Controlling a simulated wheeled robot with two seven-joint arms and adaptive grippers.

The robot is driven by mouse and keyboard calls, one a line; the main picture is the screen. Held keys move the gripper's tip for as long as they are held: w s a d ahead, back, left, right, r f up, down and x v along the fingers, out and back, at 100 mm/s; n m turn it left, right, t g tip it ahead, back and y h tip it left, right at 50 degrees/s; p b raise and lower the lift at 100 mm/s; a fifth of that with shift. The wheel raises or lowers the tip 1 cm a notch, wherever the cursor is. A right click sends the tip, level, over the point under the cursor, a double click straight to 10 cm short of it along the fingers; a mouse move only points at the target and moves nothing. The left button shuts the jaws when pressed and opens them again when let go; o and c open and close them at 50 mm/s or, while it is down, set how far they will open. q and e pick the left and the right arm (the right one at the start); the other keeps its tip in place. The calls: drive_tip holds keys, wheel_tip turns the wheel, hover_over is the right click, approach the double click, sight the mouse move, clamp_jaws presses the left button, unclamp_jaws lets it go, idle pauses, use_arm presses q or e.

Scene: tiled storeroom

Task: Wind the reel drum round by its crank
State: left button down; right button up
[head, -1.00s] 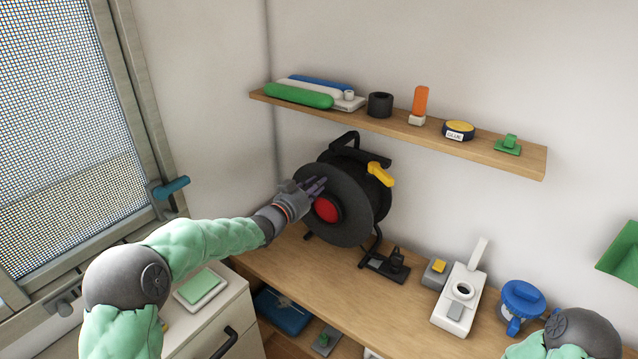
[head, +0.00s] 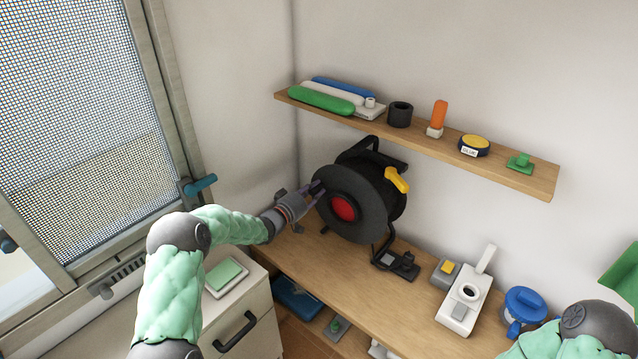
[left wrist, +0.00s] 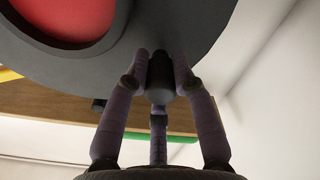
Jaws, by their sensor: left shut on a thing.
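The reel drum (head: 365,226) is a black disc with a red hub (head: 343,207), standing on the wooden bench in a black frame. In the head view my left gripper (head: 315,190) is at the left rim of the disc. In the left wrist view my left gripper (left wrist: 160,72) has its fingers closed around a dark crank knob (left wrist: 160,90) near the disc's edge. The red hub shows at the upper left there. In the head view the knob is hidden by the fingers. My right gripper is out of view; only part of that arm shows at bottom right.
A shelf (head: 520,180) above the reel holds several small items. A yellow lever (head: 397,180) sits at the reel's upper right. On the bench (head: 400,318) to the right are a white device (head: 460,305) and a blue item (head: 524,303). A wall is close on the left.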

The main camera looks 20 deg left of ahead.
use_arm(q)
wheel_tip(320, 180, down, 7)
drive_tip(key=a+n, duration=0.1)
drive_tip(key=n, duration=0.5)
drive_tip(key=shift+w+a, duration=0.15)
drive_tip(key=shift+a, duration=0.05)
drive_tip(key=shift+f, duration=0.1)
drive_tip(key=c, duration=1)
unclamp_jaws()
drive_tip(key=shift+c, duration=0.2)
drive_tip(key=v, duration=1.2)
